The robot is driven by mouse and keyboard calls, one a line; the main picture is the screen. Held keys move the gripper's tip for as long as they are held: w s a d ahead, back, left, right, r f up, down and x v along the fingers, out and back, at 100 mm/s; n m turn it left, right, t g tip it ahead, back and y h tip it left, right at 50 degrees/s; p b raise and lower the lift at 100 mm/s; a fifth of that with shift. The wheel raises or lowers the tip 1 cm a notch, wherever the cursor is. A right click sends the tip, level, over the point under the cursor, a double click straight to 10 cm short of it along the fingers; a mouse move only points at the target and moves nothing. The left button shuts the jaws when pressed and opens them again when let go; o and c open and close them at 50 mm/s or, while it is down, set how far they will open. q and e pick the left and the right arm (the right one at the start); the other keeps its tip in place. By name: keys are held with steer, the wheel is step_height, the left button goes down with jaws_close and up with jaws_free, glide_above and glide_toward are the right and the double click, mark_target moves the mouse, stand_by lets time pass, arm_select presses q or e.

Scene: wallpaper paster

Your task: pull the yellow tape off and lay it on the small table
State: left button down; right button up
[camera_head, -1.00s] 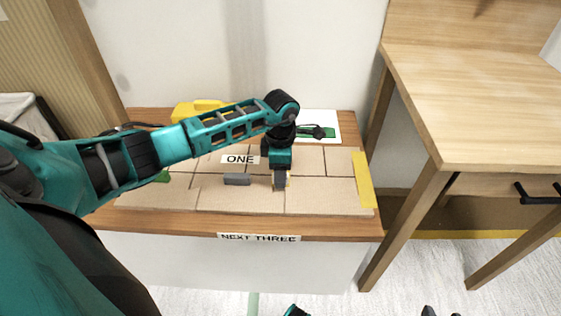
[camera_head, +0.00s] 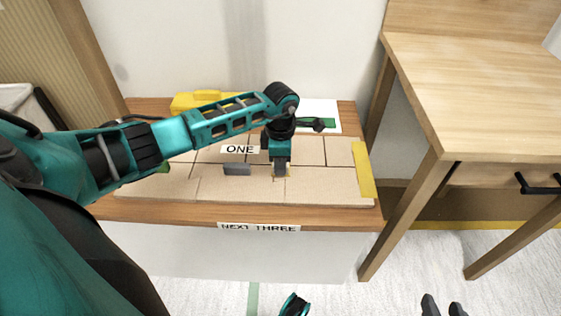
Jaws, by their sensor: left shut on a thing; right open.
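The yellow tape (camera_head: 363,169) is a strip along the right edge of the tan panelled board on the low bench. It appears flat against that edge. My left gripper (camera_head: 281,172) points down at the middle of the board, left of the tape and apart from it. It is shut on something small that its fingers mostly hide. My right gripper (camera_head: 443,307) shows only as two dark, spread fingertips at the bottom edge, open and empty. The wooden table (camera_head: 480,95) at the right has a clear top in view; I cannot tell whether it is the small table.
A small grey block (camera_head: 236,169) lies on the board (camera_head: 318,187). Labels read ONE (camera_head: 239,149) and NEXT THREE (camera_head: 259,227). A yellow case (camera_head: 190,101) and a white and green sheet (camera_head: 330,112) are behind. A table leg (camera_head: 404,223) stands right of the bench (camera_head: 150,211).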

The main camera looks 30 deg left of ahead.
arm_select(q)
steer(key=c, duration=1.6)
jaws_free()
jaws_close()
steer(key=shift+r+p, duration=0.8)
steer(key=shift+r, duration=0.2)
steer(key=shift+r+p, duration=1.6)
steer(key=shift+r, duration=0.35)
steer(key=shift+r, duration=0.1)
